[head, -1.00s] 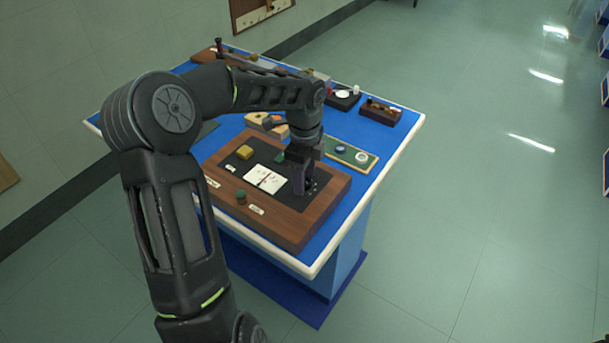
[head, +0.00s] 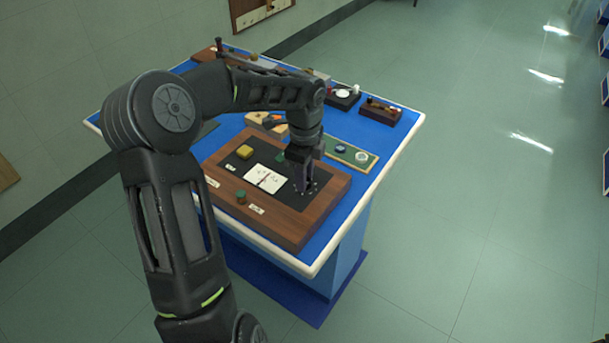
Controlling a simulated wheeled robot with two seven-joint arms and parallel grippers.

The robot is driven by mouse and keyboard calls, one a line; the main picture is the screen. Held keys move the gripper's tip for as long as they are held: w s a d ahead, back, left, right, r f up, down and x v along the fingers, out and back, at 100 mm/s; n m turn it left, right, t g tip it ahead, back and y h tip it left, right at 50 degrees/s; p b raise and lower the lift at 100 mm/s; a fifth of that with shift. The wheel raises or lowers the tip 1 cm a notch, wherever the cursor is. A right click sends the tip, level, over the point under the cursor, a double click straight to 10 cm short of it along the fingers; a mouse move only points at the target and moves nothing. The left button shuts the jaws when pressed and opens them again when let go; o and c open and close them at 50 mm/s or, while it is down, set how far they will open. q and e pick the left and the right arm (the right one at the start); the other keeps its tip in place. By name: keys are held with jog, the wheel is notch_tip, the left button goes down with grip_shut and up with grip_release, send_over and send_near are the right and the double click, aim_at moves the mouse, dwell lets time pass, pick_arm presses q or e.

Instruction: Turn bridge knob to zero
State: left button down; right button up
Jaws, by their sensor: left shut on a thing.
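A wooden bridge board (head: 310,214) with a dark top panel lies on the blue bench. A white dial card (head: 266,178) with a red needle sits in the middle of the panel. My left gripper (head: 304,188) points down over the right part of the panel, right of the card, and is shut on the bridge knob, which its fingers hide. Small pale marks show on the panel around the fingertips. My right gripper is not in view.
The blue bench (head: 385,138) has a pale rim. A green strip (head: 350,155) with round pieces lies behind the board. A black box (head: 343,97) and a brown box (head: 381,111) stand at the far right. Open floor lies to the right.

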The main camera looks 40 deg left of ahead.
pick_arm(q)
jog(key=shift+n, duration=0.4)
jog(key=n+b, duration=0.1)
jog(key=n, duration=0.4)
jog(key=n+b, duration=0.1)
jog(key=n, duration=0.4)
jog(key=shift+s+d+n, duration=0.1)
jog(key=shift+n, duration=0.2)
jog(key=n+b, duration=0.1)
jog(key=n, duration=0.4)
jog(key=shift+n, duration=0.3)
jog(key=n, duration=0.5)
jog(key=shift+n, duration=0.3)
jog(key=c, duration=1.1)
grip_release()
jog(key=shift+r, duration=0.1)
